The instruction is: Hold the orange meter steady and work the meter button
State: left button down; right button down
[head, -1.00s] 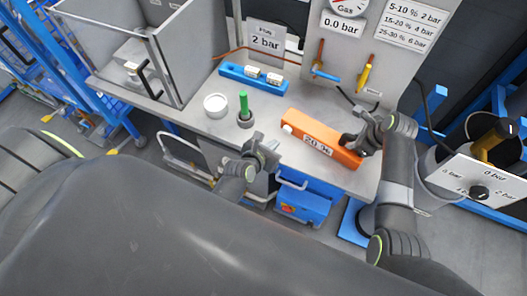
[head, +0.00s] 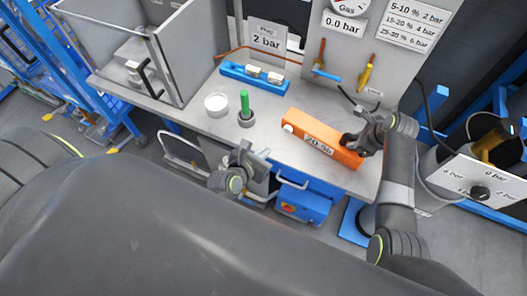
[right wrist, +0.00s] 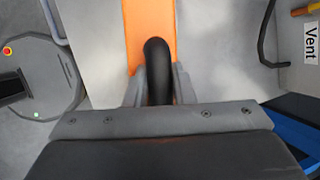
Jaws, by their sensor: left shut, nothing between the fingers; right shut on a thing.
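The orange meter (head: 322,140) lies on the grey bench, with a light display on its upper face. A whitish knob (head: 288,128), which may be the meter button, sits at its left end. My right gripper (head: 362,140) is shut at the meter's right end. In the right wrist view the orange body (right wrist: 150,22) runs away from me, and my right gripper's fingers (right wrist: 158,88) are shut on its black curved handle (right wrist: 157,58). My left gripper (head: 254,158) is shut and empty, near the bench's front edge, left of the meter and apart from it.
A green rod in a holder (head: 245,105) and a white round dish (head: 216,104) stand left of the meter. A blue rack (head: 255,77) lies behind them. A panel with valves (head: 345,60) stands behind the meter. Bare bench lies in front of it.

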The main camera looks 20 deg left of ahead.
jog(key=shift+s+d+f, duration=0.1)
jog(key=shift+f, duration=0.05)
jog(key=c, duration=1.1)
grip_release()
jog(key=shift+c, duration=0.2)
